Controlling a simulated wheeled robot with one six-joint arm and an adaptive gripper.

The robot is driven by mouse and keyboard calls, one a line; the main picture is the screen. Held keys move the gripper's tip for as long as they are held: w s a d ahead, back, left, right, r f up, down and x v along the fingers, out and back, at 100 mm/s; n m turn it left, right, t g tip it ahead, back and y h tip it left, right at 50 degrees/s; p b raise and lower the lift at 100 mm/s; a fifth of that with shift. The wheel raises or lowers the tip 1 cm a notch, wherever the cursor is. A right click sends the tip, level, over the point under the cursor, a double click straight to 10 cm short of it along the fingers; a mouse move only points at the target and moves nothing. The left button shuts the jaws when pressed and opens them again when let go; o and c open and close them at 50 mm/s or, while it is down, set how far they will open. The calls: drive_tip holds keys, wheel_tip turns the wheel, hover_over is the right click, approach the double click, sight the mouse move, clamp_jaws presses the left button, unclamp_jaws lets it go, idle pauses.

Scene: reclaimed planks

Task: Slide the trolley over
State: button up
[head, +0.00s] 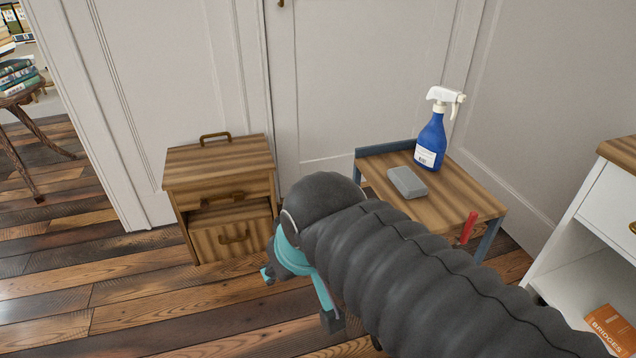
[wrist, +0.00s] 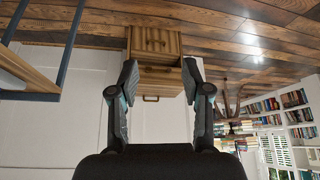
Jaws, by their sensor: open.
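The trolley (head: 440,207) has a striped wooden top and a blue-grey metal frame. It stands by the white wall at centre right, and my arm hides its lower front part. A red piece (head: 468,228) sticks up at its near edge. On the top stand a blue spray bottle (head: 432,140) and a grey block (head: 407,182). My gripper (head: 298,298) is low, to the left of the trolley and apart from it. In the wrist view my gripper (wrist: 160,80) is open and empty, and the trolley's frame (wrist: 71,45) shows at the left.
A small wooden cabinet (head: 218,180), its drawer front visible, stands left of the trolley; it also shows beyond my fingers in the wrist view (wrist: 155,42). A white shelf unit (head: 598,215) holding an orange book (head: 612,328) is at the right. Plank floor (head: 90,270) is clear at the left.

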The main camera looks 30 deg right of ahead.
drive_tip(key=w+d+f+n+g+h+b, duration=0.1)
drive_tip(key=w+d+f+n+g+h, duration=0.2)
drive_tip(key=w+d, duration=0.5)
drive_tip(key=w+d+f+n+g+h+b, duration=0.1)
drive_tip(key=w+d+f+n+g+h, duration=0.2)
drive_tip(key=w, duration=1.1)
drive_tip(key=w+d+f+n+g+h+b, duration=0.1)
drive_tip(key=w+d+f+n+h, duration=0.6)
drive_tip(key=d, duration=0.7)
drive_tip(key=w+f+n+g, duration=0.1)
drive_tip(key=w+f+n, duration=0.1)
drive_tip(key=w, duration=0.2)
drive_tip(key=shift+f+g+b, duration=0.35)
drive_tip(key=shift+g+b, duration=0.05)
drive_tip(key=x, duration=1.4)
drive_tip(key=shift+b, duration=0.45)
drive_tip(key=shift+r, duration=0.1)
clamp_jaws()
